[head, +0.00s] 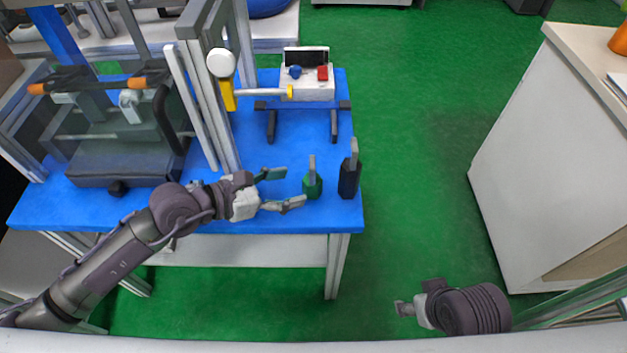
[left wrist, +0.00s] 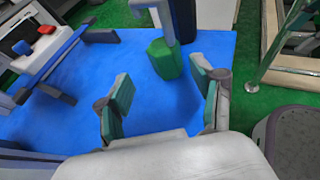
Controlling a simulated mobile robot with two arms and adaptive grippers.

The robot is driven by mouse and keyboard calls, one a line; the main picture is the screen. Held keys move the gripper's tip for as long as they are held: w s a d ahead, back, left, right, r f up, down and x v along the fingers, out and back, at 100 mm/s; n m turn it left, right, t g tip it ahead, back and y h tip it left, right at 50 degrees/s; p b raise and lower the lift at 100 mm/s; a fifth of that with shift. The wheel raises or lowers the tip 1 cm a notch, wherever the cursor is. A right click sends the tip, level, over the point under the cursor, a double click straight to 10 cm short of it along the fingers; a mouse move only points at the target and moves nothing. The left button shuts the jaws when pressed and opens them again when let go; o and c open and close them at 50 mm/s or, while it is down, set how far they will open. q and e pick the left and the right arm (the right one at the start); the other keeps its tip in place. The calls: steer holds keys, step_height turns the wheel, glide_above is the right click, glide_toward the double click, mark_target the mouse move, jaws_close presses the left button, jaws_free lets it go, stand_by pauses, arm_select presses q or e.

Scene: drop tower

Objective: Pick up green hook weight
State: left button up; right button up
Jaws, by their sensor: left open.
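The green hook weight (head: 312,185) stands upright on the blue table top, near its right edge. It has a green body and a pale grey hook. My left gripper (head: 280,189) is open just left of it, with its fingers pointing toward it. In the left wrist view the green hook weight (left wrist: 164,60) is beyond the open fingers of the left gripper (left wrist: 164,98) and not between them.
A black hook weight (head: 349,178) stands close to the right of the green one, near the blue table's (head: 250,219) edge. The drop tower's upright posts (head: 205,110) and a control box (head: 306,85) are behind. A white cabinet (head: 545,150) is at right, with green floor between.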

mark_target(312, 185)
arm_select(q)
steer(key=shift+s+b+x, duration=0.2)
steer(key=shift+x, duration=1.3)
steer(key=shift+s+b+x, duration=0.2)
steer(key=shift+x, duration=1.35)
steer(key=shift+d, duration=0.1)
jaws_close()
